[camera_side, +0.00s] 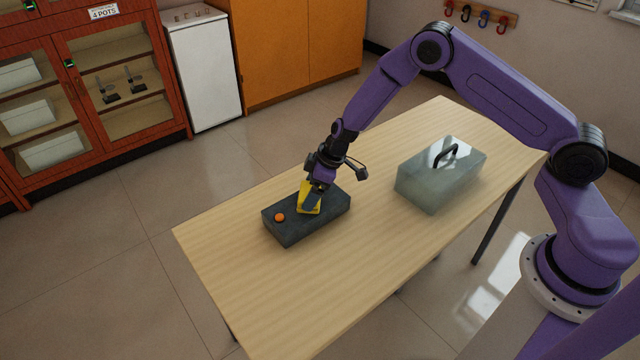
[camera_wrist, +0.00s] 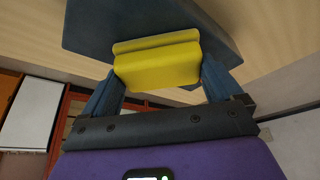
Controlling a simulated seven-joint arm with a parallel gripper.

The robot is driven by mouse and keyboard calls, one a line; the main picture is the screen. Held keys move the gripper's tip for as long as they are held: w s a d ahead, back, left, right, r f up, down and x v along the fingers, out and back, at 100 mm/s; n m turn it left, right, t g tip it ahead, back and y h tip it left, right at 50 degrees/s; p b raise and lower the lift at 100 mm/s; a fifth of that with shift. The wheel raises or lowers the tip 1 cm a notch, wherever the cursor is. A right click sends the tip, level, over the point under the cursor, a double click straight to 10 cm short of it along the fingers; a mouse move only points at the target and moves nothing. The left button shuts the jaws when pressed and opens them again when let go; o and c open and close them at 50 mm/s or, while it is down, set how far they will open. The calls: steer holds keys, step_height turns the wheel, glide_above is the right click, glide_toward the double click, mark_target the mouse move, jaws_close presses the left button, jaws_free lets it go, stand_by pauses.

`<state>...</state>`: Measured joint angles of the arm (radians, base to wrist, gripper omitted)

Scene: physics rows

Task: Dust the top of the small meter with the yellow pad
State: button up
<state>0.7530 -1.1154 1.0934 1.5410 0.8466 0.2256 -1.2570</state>
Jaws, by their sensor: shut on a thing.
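The small meter is a dark grey box (camera_side: 288,232) with an orange knob (camera_side: 279,217) on its top, lying on the wooden table. It also shows in the wrist view as a dark slab (camera_wrist: 110,22). My gripper (camera_side: 313,197) is over the top of the meter, shut on the yellow pad (camera_side: 304,200). In the wrist view the pad (camera_wrist: 158,65) sits between the two fingers. The pad is at the meter's top face and appears to touch it, though the contact edge is partly hidden.
A translucent grey box with a black handle (camera_side: 440,175) stands on the table to the right of the meter. The table's front left part (camera_side: 240,285) is clear. Cabinets (camera_side: 110,75) and a white unit (camera_side: 203,70) stand beyond the table.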

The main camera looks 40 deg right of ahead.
steer(key=shift+a, duration=0.9)
steer(key=shift+a+r, duration=0.2)
steer(key=shift+r, duration=0.45)
steer(key=shift+a+r, duration=0.15)
steer(key=shift+r, duration=0.45)
steer(key=shift+d+r, duration=0.1)
steer(key=shift+r, duration=2.7)
